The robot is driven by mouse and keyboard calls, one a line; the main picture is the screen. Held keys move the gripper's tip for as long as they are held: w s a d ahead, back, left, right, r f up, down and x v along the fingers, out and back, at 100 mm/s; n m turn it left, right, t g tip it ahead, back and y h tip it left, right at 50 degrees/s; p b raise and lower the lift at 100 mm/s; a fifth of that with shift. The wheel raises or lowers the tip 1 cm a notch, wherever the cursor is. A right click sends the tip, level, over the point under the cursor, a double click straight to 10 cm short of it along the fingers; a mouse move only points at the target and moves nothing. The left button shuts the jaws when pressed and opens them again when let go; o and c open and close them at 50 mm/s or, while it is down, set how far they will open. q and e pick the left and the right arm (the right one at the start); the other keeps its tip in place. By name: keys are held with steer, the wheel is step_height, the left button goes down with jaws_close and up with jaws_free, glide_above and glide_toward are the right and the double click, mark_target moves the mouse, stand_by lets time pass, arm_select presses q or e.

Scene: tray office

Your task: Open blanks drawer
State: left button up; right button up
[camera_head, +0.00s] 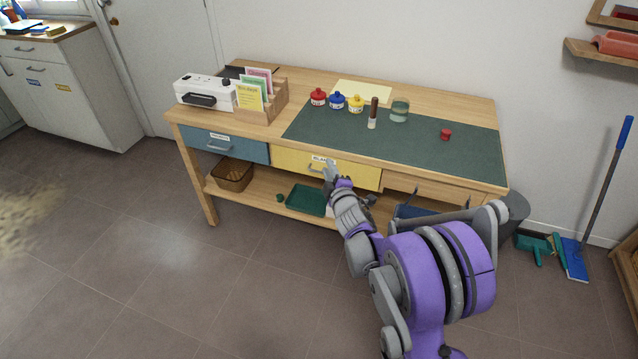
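The yellow drawer (288,160) with a label that seems to read "BLANKS" is in the middle of the wooden desk front. It looks closed, flush with the desk. Its grey handle (314,168) sits just below the label. My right gripper (328,168) is at the right end of this handle, very close to or touching it. My own wrist and the small size hide the fingers, so I cannot tell whether they are open or shut on the handle. My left gripper is not in view.
A blue drawer (224,146) is to the left. On the desk are a green mat (420,148), paint jars (337,101), a brush-like tool (373,113), a glass jar (400,109), a card rack (266,113) and a white machine (205,92). The floor at left is clear.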

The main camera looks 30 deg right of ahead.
steer(key=w+d+f+n+t+y+b, duration=0.1)
steer(key=w+d+f+n+t+b, duration=0.2)
steer(key=f, duration=0.6)
steer(key=n+y+b, duration=0.2)
steer(key=n, duration=0.3)
glide_toward(321, 172)
arm_select(q)
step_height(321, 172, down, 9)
steer(key=b, duration=0.1)
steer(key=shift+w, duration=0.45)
arm_select(e)
steer(key=w, duration=0.6)
steer(key=w+d, duration=0.1)
steer(key=w, duration=0.3)
steer(key=shift+r, duration=0.25)
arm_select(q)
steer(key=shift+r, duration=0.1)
arm_select(e)
jaws_close()
